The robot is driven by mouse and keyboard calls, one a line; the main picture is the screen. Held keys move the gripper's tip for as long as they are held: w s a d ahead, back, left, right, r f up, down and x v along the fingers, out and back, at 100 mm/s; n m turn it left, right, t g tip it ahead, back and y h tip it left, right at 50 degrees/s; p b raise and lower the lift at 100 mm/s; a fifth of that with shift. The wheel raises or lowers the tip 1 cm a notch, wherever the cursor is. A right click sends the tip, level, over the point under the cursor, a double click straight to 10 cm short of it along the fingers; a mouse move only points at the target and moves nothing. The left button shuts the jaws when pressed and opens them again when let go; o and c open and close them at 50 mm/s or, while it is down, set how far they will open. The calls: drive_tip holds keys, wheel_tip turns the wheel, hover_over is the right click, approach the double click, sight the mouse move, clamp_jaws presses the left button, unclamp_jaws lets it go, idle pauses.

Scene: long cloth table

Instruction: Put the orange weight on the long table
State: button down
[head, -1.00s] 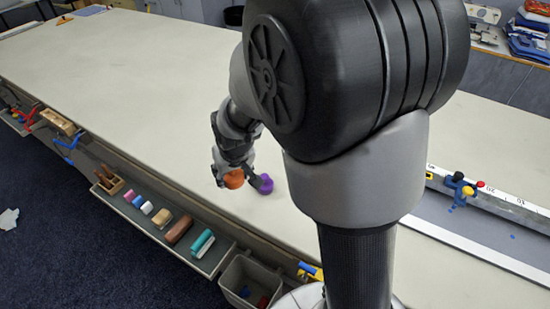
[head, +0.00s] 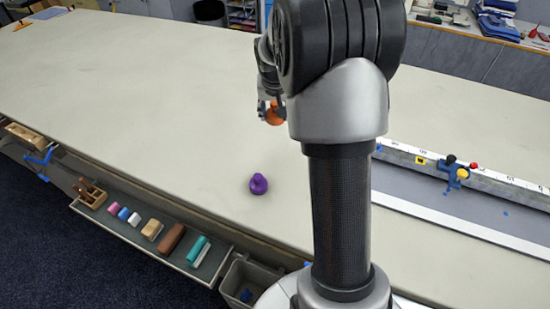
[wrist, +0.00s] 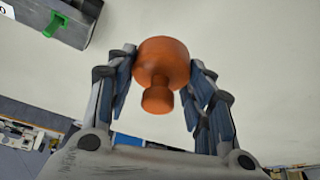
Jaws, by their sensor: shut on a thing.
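The orange weight (wrist: 163,65) is a round body with a narrower knob, seen close up in the wrist view between the fingers. My gripper (wrist: 163,70) is shut on it. In the head view the orange weight (head: 272,114) hangs below my gripper (head: 270,108), partly hidden by my arm. The pale long table (head: 150,90) lies beneath; I cannot tell exactly how high the weight is above it. A purple weight (head: 258,184) stands upright on the table, nearer the front edge and apart from my gripper.
A side tray (head: 150,237) along the front edge holds chalk-like blocks and brushes. A grey bin (head: 243,278) hangs beside it. A long ruler rail (head: 400,152) with a blue clamp (head: 452,175) lies at right.

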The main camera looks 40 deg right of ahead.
wheel_tip(320, 180, down, 18)
drive_tip(key=b, duration=0.5)
drive_tip(key=shift+w+f, duration=0.15)
drive_tip(key=shift+f, duration=0.1)
drive_tip(key=shift+f+b, duration=0.15)
drive_tip(key=shift+b, duration=0.15)
drive_tip(key=c, duration=0.8)
unclamp_jaws()
drive_tip(key=shift+o, duration=0.2)
